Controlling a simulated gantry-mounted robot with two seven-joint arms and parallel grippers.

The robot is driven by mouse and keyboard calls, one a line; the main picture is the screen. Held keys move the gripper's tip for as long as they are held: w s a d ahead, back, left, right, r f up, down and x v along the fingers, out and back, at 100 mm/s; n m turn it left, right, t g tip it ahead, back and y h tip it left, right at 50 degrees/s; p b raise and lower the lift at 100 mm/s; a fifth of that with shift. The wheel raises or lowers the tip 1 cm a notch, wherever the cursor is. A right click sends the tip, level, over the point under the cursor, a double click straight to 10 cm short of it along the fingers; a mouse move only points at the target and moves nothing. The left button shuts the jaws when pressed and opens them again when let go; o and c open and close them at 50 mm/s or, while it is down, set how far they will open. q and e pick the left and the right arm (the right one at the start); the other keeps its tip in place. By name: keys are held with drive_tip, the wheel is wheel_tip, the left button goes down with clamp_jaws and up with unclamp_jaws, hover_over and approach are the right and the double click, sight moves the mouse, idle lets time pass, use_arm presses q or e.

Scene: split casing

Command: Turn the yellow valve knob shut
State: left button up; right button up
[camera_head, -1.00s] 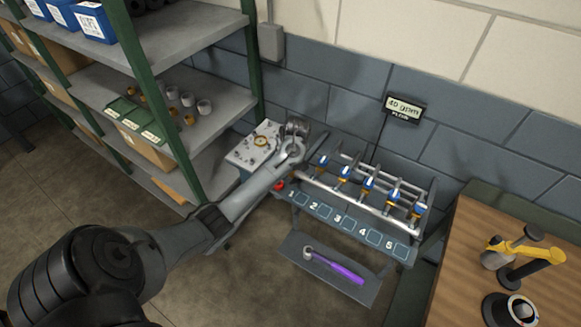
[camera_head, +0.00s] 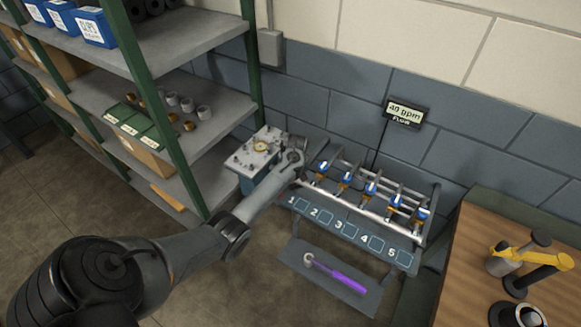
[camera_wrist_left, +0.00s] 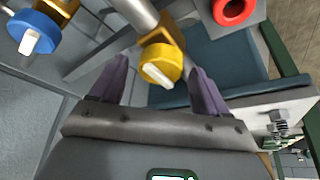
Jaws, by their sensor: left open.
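The yellow valve knob (camera_wrist_left: 161,64) shows in the left wrist view, with a slanted white bar on its face, on a brass valve body below a grey pipe. My left gripper (camera_wrist_left: 157,76) is open, its two purple-grey fingers on either side of the knob in the picture. I cannot tell whether either finger touches it. In the head view my left arm reaches to the left end of the valve rack (camera_head: 352,226), and its wrist hides the knob and the fingertips. My right gripper is not in view.
Blue knobs (camera_head: 347,179) line the rack; one (camera_wrist_left: 30,34) is beside the gripper in the wrist view, as is a red ring (camera_wrist_left: 233,10). A flow display (camera_head: 403,115) hangs on the wall. A purple-handled tool (camera_head: 338,275) lies on the lower tray. A shelf (camera_head: 190,135) stands left.

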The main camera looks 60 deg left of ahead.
use_arm(q)
drive_tip(key=shift+f, duration=0.1)
drive_tip(key=c, duration=1)
